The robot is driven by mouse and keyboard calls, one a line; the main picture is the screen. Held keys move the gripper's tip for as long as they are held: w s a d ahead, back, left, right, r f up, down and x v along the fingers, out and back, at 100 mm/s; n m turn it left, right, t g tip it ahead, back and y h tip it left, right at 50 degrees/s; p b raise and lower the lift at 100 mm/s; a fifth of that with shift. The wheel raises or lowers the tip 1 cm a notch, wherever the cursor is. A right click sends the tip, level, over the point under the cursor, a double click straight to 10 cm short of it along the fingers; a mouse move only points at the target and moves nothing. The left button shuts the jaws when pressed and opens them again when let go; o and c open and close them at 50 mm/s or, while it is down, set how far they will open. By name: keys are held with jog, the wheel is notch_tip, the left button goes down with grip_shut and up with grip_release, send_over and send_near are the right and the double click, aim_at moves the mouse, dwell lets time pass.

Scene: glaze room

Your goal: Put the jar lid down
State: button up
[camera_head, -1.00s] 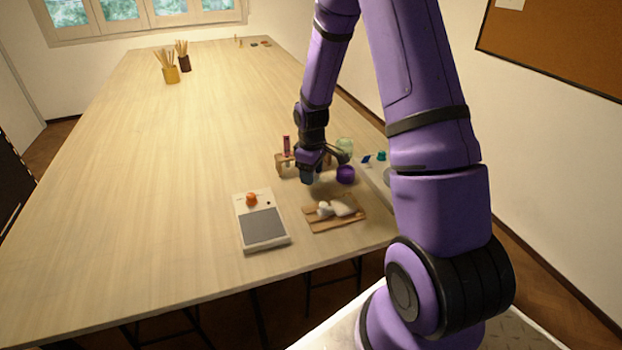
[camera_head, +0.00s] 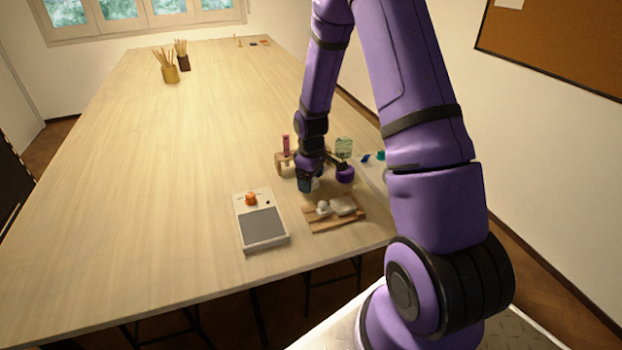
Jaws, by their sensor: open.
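My gripper (camera_head: 306,187) is low over the near right part of the table, just behind the wooden slatted board. It is open; its fingertips are small and partly hidden. A small pale thing (camera_head: 316,184) shows right beside the fingertips, low at the table; I cannot tell for sure that it is the jar lid, or whether the fingers touch it. A greenish glass jar (camera_head: 343,146) stands behind and to the right of my gripper. A round purple thing (camera_head: 345,173) is to the right of the gripper, in front of the jar.
The wooden board (camera_head: 338,224) holds small white things (camera_head: 343,205). A scale-like device (camera_head: 263,224) with an orange thing (camera_head: 251,198) on it stands left of the board. The table (camera_head: 180,150) is clear on the left.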

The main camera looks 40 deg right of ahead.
jog(key=s+a+r+m+t, duration=0.1)
jog(key=s+a+r, duration=0.1)
jog(key=r, duration=0.9)
jog(key=s+a+r, duration=0.2)
jog(key=r, duration=0.9)
jog(key=s+a+r+m+t, duration=0.2)
jog(key=s+a+r, duration=0.2)
jog(key=s+r, duration=0.3)
jog(key=s+a+r+m+t, duration=0.2)
jog(key=s+a+r, duration=0.3)
jog(key=s, duration=1)
notch_tip(320, 180, up, 2)
jog(key=shift+s+r+m, duration=0.25)
jog(key=shift+s+m, duration=0.05)
jog(key=shift+m, duration=0.1)
